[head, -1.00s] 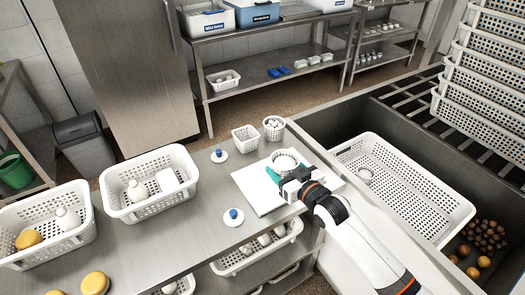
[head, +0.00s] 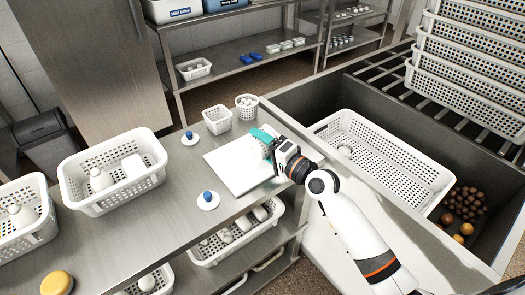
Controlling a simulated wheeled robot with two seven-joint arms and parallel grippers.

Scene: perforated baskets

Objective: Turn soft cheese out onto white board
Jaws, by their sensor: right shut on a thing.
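The white board (head: 232,172) lies flat on the steel counter near its right edge. My right gripper (head: 266,147), with teal fingers, is over the board's upper right part. It is shut on a small round white perforated basket (head: 256,150), which now looks tipped onto its side and is largely hidden by the gripper. I cannot make out the soft cheese in it, and the visible board surface is bare. My left gripper is not in view.
A small square basket (head: 217,119) and a round one with white contents (head: 247,107) stand behind the board. Blue-knobbed white discs (head: 190,139) (head: 208,200) lie left of it. A large white basket (head: 112,170) stands further left. A sink with a white basket (head: 385,160) is right.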

